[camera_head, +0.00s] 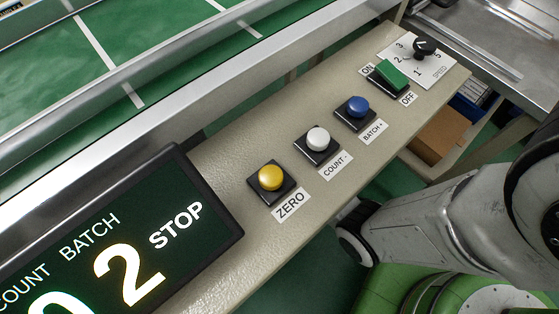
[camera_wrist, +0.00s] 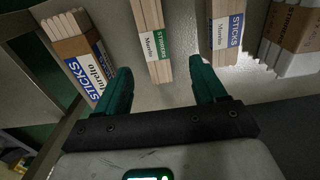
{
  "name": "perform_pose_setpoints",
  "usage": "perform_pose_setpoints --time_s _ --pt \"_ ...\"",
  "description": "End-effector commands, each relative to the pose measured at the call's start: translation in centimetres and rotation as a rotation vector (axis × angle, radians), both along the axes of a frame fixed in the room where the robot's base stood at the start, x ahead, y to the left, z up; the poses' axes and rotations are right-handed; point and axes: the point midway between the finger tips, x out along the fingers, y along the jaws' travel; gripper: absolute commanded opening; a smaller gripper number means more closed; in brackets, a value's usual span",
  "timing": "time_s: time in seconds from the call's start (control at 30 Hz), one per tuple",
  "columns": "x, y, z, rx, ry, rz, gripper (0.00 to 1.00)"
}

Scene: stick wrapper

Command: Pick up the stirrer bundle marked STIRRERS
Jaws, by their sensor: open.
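The stirrer bundle (camera_wrist: 161,42) is a stack of pale wooden sticks in a white wrapper with a green STIRRERS label. It shows in the wrist view at top centre, its top cut off by the frame. My gripper (camera_wrist: 160,66) is open and empty, with a dark green finger on either side of the bundle's lower end in the picture. I cannot tell how far above the bundle the fingertips are. The head view shows neither the bundle nor my gripper.
A blue-labelled STICKS bundle (camera_wrist: 80,60) lies left of the stirrers, and another STICKS bundle (camera_wrist: 227,35) lies close on the right. A brown-wrapped bundle (camera_wrist: 298,27) is at far right. The head view shows a control panel (camera_head: 225,150) with buttons and a display (camera_head: 120,240).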

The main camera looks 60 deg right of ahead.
Motion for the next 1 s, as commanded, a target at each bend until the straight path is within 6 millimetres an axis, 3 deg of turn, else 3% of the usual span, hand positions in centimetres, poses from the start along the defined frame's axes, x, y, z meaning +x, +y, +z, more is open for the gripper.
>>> perform_pose_setpoints --time_s 0.1,0.37,0.7,1.0 --pt "0.0 0.0 -2.1 0.000 0.001 0.000 0.70" --pt "-0.1 -0.1 -3.5 0.000 -0.001 0.000 0.70" --pt "-0.8 -0.4 -7.9 0.000 0.000 0.000 0.70" --pt "-0.7 -0.5 -8.1 -0.001 -0.002 0.000 0.69"
